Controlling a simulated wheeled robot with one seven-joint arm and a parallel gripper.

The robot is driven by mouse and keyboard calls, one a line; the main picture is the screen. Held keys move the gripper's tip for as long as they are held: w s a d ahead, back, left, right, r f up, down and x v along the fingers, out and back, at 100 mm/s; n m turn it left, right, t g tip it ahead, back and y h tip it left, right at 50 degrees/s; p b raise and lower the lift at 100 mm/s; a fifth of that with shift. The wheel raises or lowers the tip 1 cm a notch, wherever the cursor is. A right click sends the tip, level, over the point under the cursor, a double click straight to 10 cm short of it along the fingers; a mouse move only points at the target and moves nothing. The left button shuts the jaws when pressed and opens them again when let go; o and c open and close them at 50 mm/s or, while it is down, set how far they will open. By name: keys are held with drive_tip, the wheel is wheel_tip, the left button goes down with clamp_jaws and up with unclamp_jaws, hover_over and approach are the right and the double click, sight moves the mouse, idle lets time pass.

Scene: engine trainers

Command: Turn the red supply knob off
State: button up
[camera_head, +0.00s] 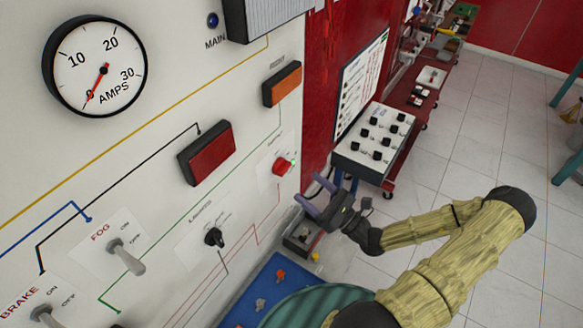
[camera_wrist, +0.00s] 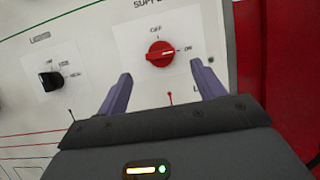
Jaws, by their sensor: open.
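The red supply knob (camera_head: 283,167) is on the white panel, right of the black knob, in the head view. In the wrist view the red knob (camera_wrist: 160,54) sits under the cut-off label "SUPPL". "OFF" is marked above it and "ON" to its right. Its grip bar lies roughly sideways, with a pale mark at the right end toward "ON". My gripper (camera_head: 322,196) is open and empty, just right of and below the knob in the head view. Its two purple fingers (camera_wrist: 160,85) stand apart, one to each side below the knob in the wrist view, not touching it.
A black knob (camera_wrist: 51,81) is left of the red one. The panel also holds the FOG switch (camera_head: 125,256), red lamp (camera_head: 207,153), orange lamp (camera_head: 282,84) and ammeter (camera_head: 95,66). A switch box (camera_head: 373,143) stands behind my gripper. Tiled floor lies open at right.

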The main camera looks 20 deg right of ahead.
sight(287, 170)
drive_tip(key=p+x, duration=0.2)
drive_tip(key=x, duration=0.5)
drive_tip(key=shift+w+a+r, duration=0.1)
drive_tip(key=c, duration=1)
